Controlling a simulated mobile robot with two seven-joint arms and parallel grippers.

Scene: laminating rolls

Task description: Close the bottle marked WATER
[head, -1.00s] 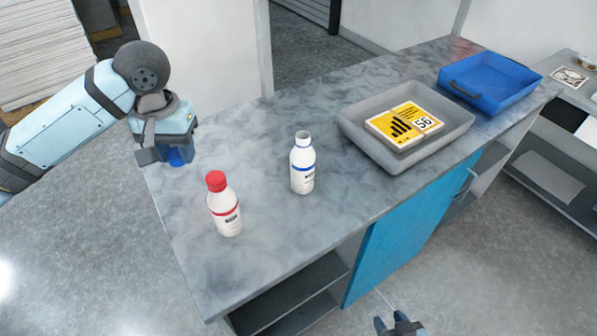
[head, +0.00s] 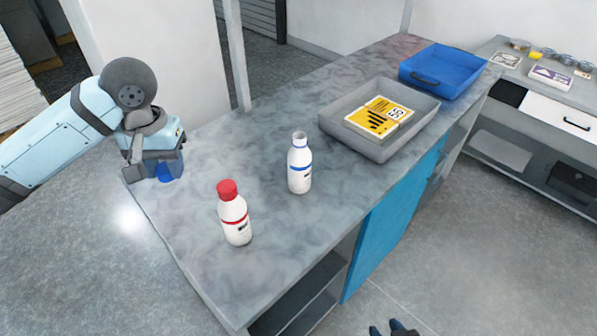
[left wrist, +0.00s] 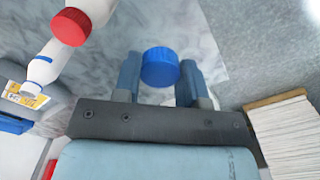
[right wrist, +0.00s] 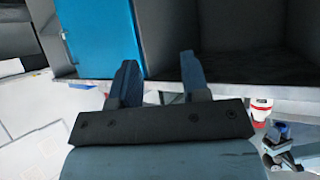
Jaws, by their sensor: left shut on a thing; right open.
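A white bottle with a blue band (head: 299,172) stands upright and uncapped on the counter; its label is too small to read. A white bottle with a red cap (head: 235,218) stands nearer the front left. My left gripper (head: 163,168) is shut on a blue cap (left wrist: 160,68), at the counter's left end, apart from both bottles. The open bottle (left wrist: 45,66) and the red cap (left wrist: 70,27) show at upper left in the left wrist view. My right gripper (right wrist: 158,82) is open and empty, low in front of the counter; its fingertips barely show in the head view.
The grey marbled counter (head: 275,255) has clear room around the bottles. A grey tray (head: 370,148) with a yellow card box (head: 380,116) and a blue tray (head: 445,72) stand farther right. A side bench (head: 535,95) with small items is at the right.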

